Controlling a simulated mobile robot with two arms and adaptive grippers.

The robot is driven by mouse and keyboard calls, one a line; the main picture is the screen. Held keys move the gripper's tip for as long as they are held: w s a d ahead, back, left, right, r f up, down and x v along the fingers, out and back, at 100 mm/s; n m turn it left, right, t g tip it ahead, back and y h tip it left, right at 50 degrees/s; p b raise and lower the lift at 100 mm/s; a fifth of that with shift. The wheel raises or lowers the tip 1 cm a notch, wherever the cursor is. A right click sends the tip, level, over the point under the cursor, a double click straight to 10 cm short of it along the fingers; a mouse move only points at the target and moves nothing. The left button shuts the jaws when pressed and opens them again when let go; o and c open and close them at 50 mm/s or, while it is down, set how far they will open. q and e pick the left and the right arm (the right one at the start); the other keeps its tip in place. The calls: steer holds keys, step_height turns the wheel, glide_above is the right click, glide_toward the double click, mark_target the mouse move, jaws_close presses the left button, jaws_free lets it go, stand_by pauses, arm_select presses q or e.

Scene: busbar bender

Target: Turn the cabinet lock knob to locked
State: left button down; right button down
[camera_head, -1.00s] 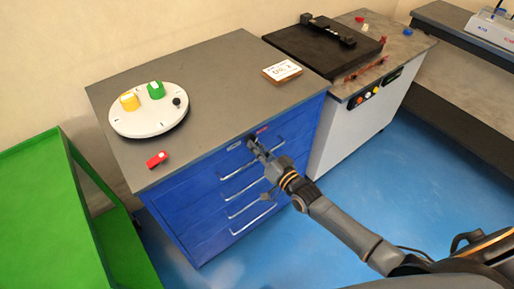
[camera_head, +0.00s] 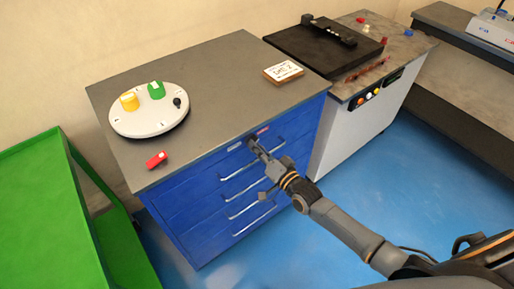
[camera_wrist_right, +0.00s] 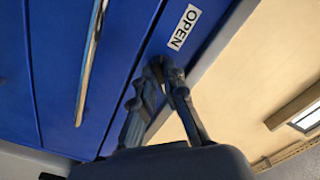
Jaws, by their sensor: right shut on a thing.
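The blue cabinet (camera_head: 185,215) has a grey top and several drawers with pale bar handles. Its small dark lock knob (camera_head: 251,141) is near the top of the front, between a whitish label (camera_head: 234,146) and a reddish label (camera_head: 263,130). My right gripper (camera_head: 254,146) is shut on the knob, and its fingers mostly hide it. In the right wrist view the fingertips (camera_wrist_right: 163,66) meet at the cabinet front, beside a white label reading OPEN (camera_wrist_right: 185,27). The knob's exact angle cannot be made out. My left gripper is not in view.
On the cabinet top are a round white turntable (camera_head: 150,120) with yellow and green pieces, a red object (camera_head: 157,160) and a small sign (camera_head: 284,72). A green stand (camera_head: 35,215) is at left. A machine (camera_head: 345,145) stands at right. Blue floor is clear in front.

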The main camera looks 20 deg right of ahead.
steer(key=c, duration=1.4)
jaws_free()
steer(key=v, duration=1.2)
steer(key=s+d+f+n+g+h, duration=0.1)
steer(key=s+d+f+g+h, duration=0.2)
steer(key=f, duration=0.7)
steer(key=s+d+f+n+g, duration=0.15)
steer(key=s+f, duration=0.35)
steer(key=f, duration=0.5)
steer(key=s+d+f+n+g+h, duration=0.1)
steer(key=s+f+g+h, duration=0.2)
steer(key=f, duration=0.7)
steer(key=s+a+f+n+g, duration=0.1)
steer(key=s+f+g, duration=0.3)
steer(key=s, duration=1)
steer(key=s+a+f+n+g, duration=0.2)
steer(key=s+f+n+g, duration=0.1)
steer(key=s+f, duration=0.7)
steer(key=s+g, duration=0.1)
steer(key=s, duration=0.3)
steer(key=shift+f, duration=0.4)
